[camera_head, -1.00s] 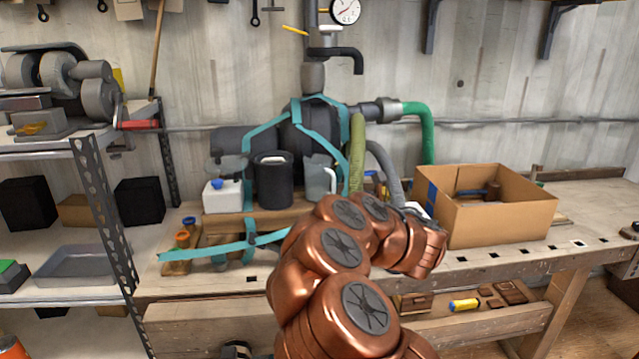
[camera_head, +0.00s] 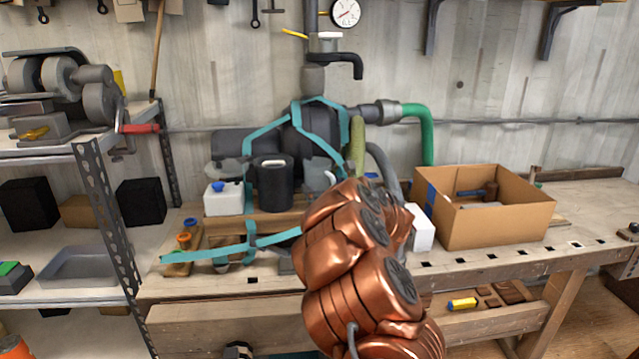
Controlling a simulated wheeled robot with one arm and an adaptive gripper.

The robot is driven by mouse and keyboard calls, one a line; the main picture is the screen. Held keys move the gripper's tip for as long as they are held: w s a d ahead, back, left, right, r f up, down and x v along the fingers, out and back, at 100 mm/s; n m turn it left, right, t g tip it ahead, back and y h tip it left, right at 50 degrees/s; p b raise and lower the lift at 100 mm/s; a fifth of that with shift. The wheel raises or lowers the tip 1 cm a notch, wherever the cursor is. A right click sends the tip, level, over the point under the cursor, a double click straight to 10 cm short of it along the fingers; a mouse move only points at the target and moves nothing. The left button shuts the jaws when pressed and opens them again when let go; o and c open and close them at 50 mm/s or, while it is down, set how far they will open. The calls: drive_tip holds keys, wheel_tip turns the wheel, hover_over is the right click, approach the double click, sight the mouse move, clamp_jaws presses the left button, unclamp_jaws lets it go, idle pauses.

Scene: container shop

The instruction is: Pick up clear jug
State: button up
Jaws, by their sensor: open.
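The clear jug (camera_head: 316,170) stands on the wooden riser on the workbench, just right of a black canister. It is a see-through grey vessel with a white handle at its right side. My gripper does not show; the arm links in front of the bench hide that end.
A black canister (camera_head: 272,182) and a white container with a blue cap (camera_head: 222,198) stand left of the jug. A white block-like thing (camera_head: 422,228) shows right of my arm. An open cardboard box (camera_head: 500,230) is farther right. Teal straps and hoses surround the jug area.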

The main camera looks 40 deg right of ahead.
drive_tip(key=shift+c, duration=0.4)
drive_tip(key=c, duration=1.2)
drive_tip(key=shift+r, duration=0.15)
